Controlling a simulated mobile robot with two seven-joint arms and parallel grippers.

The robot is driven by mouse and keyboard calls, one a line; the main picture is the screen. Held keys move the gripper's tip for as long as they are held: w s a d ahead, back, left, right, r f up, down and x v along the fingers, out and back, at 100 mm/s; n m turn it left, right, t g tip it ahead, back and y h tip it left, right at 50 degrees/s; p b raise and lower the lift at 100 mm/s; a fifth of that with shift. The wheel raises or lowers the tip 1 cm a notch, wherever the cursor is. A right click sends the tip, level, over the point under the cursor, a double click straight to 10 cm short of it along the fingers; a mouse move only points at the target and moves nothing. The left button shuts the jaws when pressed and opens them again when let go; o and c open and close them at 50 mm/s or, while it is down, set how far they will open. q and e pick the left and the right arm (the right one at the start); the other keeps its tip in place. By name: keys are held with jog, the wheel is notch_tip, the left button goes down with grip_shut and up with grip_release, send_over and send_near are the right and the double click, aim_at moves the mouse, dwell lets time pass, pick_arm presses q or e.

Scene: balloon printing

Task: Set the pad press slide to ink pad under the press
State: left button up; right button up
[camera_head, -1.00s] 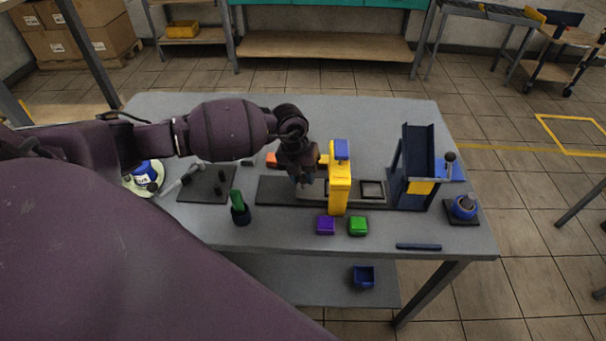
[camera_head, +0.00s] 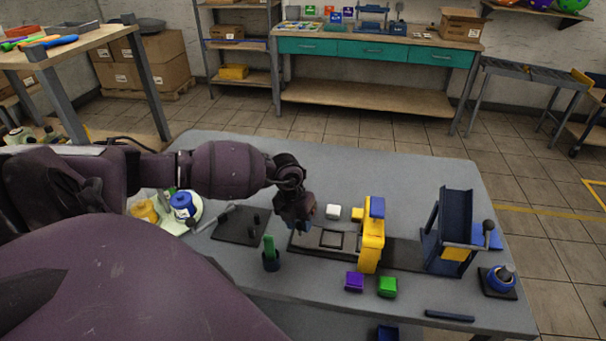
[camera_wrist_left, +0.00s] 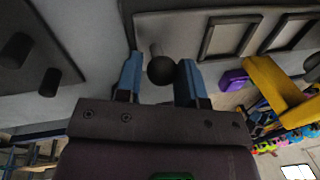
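The pad press has a yellow upright (camera_head: 372,248) with a blue top, standing over a long dark base. Its slide (camera_head: 332,240) lies left of the upright, with a dark square frame showing. In the left wrist view, two dark rectangular frames (camera_wrist_left: 228,38) show on the slide. A round black knob (camera_wrist_left: 161,70) at the slide's end stands between the blue fingertips of my left gripper (camera_wrist_left: 160,78). The fingers look open, with a gap at the left finger. In the head view my left gripper (camera_head: 297,226) is at the slide's left end. My right gripper is out of view.
A purple block (camera_head: 354,282) and a green block (camera_head: 387,287) lie in front of the press. A green-handled tool in a dark cup (camera_head: 270,258) stands near my left gripper.

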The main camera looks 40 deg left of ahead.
pick_arm(q)
jog(key=o, duration=0.4)
jog(key=shift+s+a, duration=0.15)
jog(key=shift+c, duration=0.2)
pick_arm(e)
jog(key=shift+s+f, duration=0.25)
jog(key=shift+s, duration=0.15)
pick_arm(q)
jog(key=shift+r, duration=0.3)
notch_tip(320, 180, up, 10)
jog(key=a, duration=0.2)
jog(key=shift+s, duration=0.35)
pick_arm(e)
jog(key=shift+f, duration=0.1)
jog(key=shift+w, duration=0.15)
